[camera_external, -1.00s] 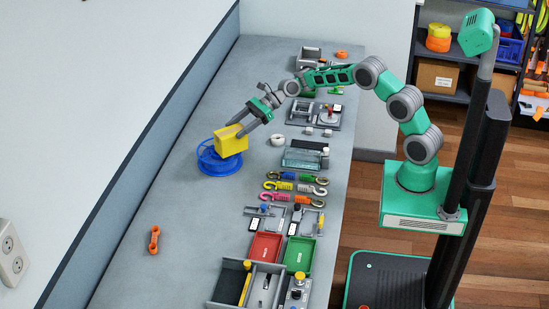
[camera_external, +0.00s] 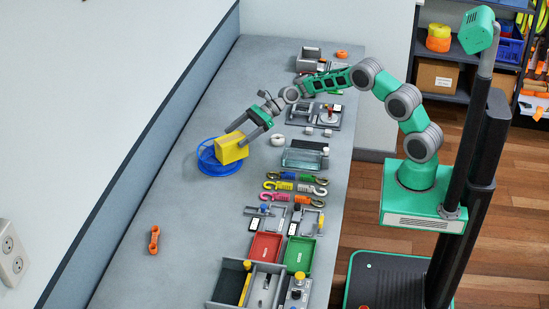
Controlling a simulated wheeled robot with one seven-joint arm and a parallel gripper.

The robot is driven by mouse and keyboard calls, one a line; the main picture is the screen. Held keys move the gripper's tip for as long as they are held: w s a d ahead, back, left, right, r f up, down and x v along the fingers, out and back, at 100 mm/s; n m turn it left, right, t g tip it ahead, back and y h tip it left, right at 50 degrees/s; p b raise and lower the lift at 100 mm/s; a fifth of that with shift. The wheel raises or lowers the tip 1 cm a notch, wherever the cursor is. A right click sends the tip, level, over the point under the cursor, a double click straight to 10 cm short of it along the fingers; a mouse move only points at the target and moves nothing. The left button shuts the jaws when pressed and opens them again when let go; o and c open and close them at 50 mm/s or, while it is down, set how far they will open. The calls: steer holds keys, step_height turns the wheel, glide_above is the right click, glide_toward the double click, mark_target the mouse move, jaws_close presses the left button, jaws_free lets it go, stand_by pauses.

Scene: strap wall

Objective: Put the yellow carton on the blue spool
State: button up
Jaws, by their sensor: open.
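The yellow carton (camera_external: 231,149) stands on the right part of the blue spool (camera_external: 209,161), which lies flat on the grey bench. It appears to rest on the spool's top, upright or nearly so. My gripper (camera_external: 240,136) is open, with its fingers at the carton's top and right side. Whether the fingers still touch the carton cannot be told. The carton hides part of the spool.
A white ring (camera_external: 277,140) and a clear glass-like box (camera_external: 302,158) are right of the carton. Several coloured hooks (camera_external: 296,187), a red tray (camera_external: 265,246) and a green tray (camera_external: 299,254) line the right side. The bench left of the spool is clear.

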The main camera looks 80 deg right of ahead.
steer(key=b+v, duration=0.1)
steer(key=v, duration=1.1)
steer(key=s+a+r+n+g+h, duration=0.2)
steer(key=s+a+n+g+h, duration=0.3)
steer(key=s+a+n, duration=0.85)
steer(key=s+d+f+n+h, duration=0.1)
steer(key=s+n+h, duration=0.1)
steer(key=s+n, duration=0.5)
steer(key=s+d+f+n+g+h, duration=0.1)
steer(key=s+f+n+h, duration=0.1)
steer(key=s+n, duration=0.5)
steer(key=s, duration=0.2)
steer(key=shift+s+d+f+h, duration=0.3)
steer(key=shift+s, duration=0.05)
